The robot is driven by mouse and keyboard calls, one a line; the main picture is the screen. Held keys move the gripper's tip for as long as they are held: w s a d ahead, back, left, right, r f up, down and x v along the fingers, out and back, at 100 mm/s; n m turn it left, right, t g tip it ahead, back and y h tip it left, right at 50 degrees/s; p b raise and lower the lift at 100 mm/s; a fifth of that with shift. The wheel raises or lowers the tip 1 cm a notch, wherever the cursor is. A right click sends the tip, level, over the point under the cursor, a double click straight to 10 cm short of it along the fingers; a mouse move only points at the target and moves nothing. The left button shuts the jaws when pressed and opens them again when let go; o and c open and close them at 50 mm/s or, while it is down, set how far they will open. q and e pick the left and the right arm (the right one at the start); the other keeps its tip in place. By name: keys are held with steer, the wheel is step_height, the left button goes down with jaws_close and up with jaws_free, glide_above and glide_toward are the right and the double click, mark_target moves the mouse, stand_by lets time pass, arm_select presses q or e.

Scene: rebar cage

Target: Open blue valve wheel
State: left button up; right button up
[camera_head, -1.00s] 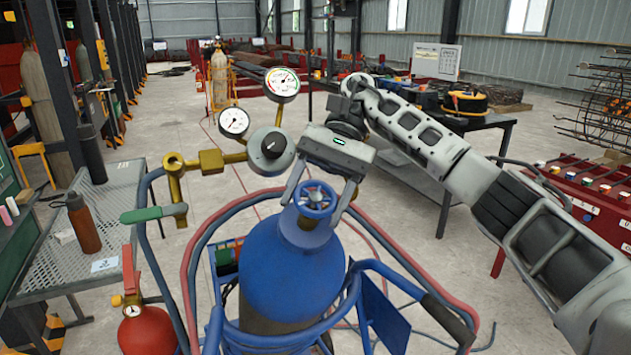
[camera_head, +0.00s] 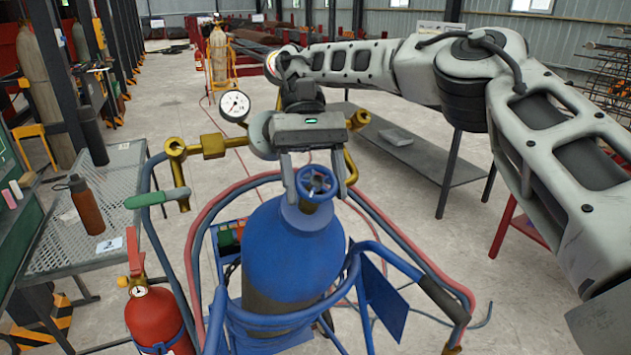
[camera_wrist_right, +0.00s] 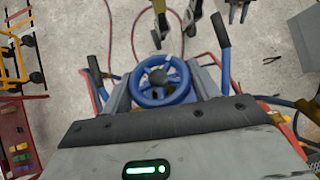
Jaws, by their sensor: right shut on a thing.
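The blue valve wheel (camera_head: 317,181) sits on top of the blue gas cylinder (camera_head: 290,255), which stands upright in a blue cart. My right gripper (camera_head: 316,188) comes down on the wheel from behind, one finger on each side, shut on it. In the right wrist view the spoked wheel (camera_wrist_right: 161,82) with its dark hub lies just beyond the gripper body, between the fingers. My left gripper is not in view.
One gauge (camera_head: 234,105) stands left of my right wrist, and a brass valve with a green lever (camera_head: 158,198) is further left. Red and blue hoses loop round the cylinder. A red extinguisher (camera_head: 157,315) and a mesh table (camera_head: 120,180) are at left; a grey table (camera_head: 415,150) is behind.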

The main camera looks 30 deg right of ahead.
steer(key=shift+f, duration=0.1)
stand_by(0.5)
steer(key=o, duration=1)
steer(key=shift+c, duration=0.2)
steer(key=shift+r, duration=1.45)
steer(key=s+a+r+b, duration=0.1)
steer(key=s+a+r, duration=0.5)
steer(key=s+r, duration=0.4)
steer(key=s, duration=0.2)
steer(key=shift+s+b, duration=0.35)
steer(key=shift+b, duration=0.05)
steer(key=shift+a+r, duration=0.1)
